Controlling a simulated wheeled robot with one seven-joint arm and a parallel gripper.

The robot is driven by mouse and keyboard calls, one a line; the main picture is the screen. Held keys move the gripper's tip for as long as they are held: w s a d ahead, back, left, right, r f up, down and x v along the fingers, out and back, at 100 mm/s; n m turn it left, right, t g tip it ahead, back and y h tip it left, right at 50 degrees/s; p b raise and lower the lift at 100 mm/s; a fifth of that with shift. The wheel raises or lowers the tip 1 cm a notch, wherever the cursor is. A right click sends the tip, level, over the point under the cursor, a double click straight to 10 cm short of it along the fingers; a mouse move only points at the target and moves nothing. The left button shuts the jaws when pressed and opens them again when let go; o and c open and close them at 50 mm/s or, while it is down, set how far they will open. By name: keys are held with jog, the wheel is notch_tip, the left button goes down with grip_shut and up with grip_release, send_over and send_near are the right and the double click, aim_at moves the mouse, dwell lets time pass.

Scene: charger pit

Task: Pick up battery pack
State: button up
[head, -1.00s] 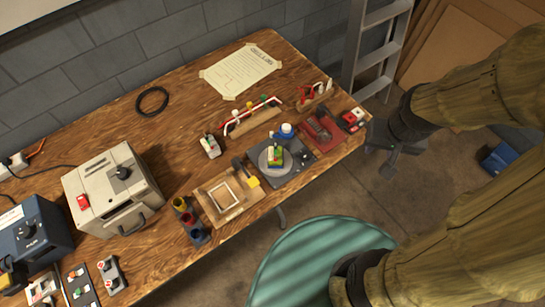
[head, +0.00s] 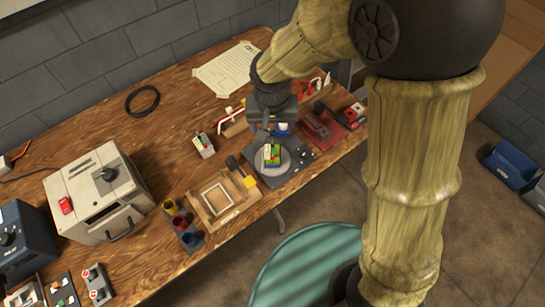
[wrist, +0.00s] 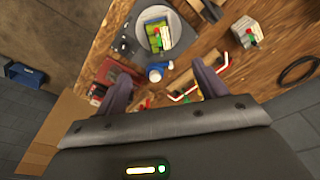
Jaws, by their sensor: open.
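A small green and yellow pack with red and white parts on top (head: 272,155) lies on a round grey plate (head: 288,168) set in a dark square base. I take it for the battery pack. It also shows in the wrist view (wrist: 157,37), ahead of the fingers at the top. My gripper (head: 274,130) is over the bench, just behind the plate in the head view. In the wrist view my gripper (wrist: 162,84) has its two fingers spread wide with nothing held between them. The pack is apart from the fingers.
A blue-and-white bottle (wrist: 157,71) stands near the fingers. A rack with a red-and-white bar (wrist: 196,94) is close to the right finger. A white block with coloured terminals (head: 202,145), a wooden frame (head: 237,211) and a red tray (head: 321,128) surround the plate.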

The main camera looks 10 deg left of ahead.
send_near(272, 151)
jog(key=f, duration=0.5)
jog(key=shift+w, duration=0.3)
jog(key=shift+f, duration=0.15)
jog(key=shift+w+f+p, duration=0.2)
jog(key=shift+f, duration=1)
jog(key=shift+w+f+p, duration=0.15)
jog(key=shift+w+f, duration=0.1)
jog(key=shift+f, duration=1)
jog(key=c, duration=1.4)
notch_tip(272, 151, up, 10)
jog(key=shift+r, duration=0.1)
jog(key=shift+c, duration=0.2)
